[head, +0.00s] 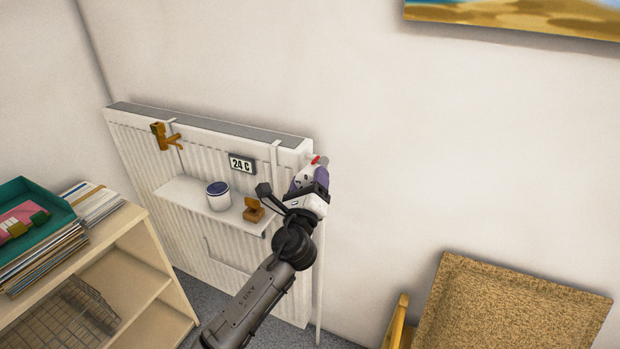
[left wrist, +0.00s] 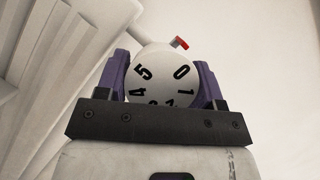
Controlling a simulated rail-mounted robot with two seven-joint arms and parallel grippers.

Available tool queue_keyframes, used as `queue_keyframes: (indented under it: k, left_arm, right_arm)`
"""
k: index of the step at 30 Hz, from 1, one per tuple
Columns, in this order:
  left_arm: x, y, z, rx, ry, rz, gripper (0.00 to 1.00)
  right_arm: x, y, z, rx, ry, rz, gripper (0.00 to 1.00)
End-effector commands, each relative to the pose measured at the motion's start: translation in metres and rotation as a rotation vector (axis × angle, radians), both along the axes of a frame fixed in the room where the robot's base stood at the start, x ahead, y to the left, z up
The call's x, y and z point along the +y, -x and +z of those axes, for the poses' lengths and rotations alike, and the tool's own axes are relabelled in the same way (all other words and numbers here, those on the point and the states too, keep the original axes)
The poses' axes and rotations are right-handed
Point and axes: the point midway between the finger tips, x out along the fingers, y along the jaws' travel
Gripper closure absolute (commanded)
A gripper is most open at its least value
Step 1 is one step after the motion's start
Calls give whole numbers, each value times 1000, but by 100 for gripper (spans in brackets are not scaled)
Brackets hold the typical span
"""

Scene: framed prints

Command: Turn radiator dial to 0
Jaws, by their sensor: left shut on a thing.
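The radiator dial (left wrist: 158,78) is a round white knob with black numbers, seen close in the left wrist view. The 5 and 4 are at its left, the 0 and 1 at its right, and the lower numbers are partly hidden. A red marker (left wrist: 180,43) stands just above the dial, nearer the 0 than the 5. My left gripper (left wrist: 160,82) is shut on the dial, with a purple finger on each side. In the head view my left gripper (head: 311,178) is at the radiator's upper right corner and covers most of the dial. My right gripper is not in view.
The white radiator (head: 135,150) carries a shelf (head: 180,190) with a white jar (head: 218,196) and a small brown box (head: 253,211). A bookcase (head: 150,255) stands left, a cork board (head: 515,305) lower right.

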Motion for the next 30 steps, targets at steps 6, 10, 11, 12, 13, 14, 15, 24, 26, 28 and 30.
queue_keyframes:
  k: [6, 10, 11, 12, 13, 14, 15, 24, 26, 28, 30]
  left_arm:
    - [0, 0, 0, 3, 8, 0, 62]
    - [0, 0, 0, 3, 7, 0, 62]
    - [0, 0, 0, 3, 7, 0, 62]
    - [0, 0, 0, 3, 7, 0, 62]
    - [0, 0, 0, 2, 7, -1, 37]
    - [0, 0, 0, 2, 7, -1, 34]
    - [0, 0, 0, 2, 7, -1, 30]
    - [0, 0, 0, 2, 6, 0, 16]
    - [0, 0, 0, 2, 6, 0, 16]
    - [0, 2, 0, 2, 6, 0, 16]
    - [1, 6, -1, 3, 6, -1, 16]
  right_arm:
    - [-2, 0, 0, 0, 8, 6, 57]
    - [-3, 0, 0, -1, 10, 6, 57]
    - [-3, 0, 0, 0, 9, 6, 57]
    - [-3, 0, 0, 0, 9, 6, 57]
    - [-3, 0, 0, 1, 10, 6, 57]
    - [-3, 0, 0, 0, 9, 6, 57]
    - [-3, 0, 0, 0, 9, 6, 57]
    - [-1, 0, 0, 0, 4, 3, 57]
    - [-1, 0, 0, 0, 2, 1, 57]
    - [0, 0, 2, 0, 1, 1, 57]
    - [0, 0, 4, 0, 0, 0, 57]
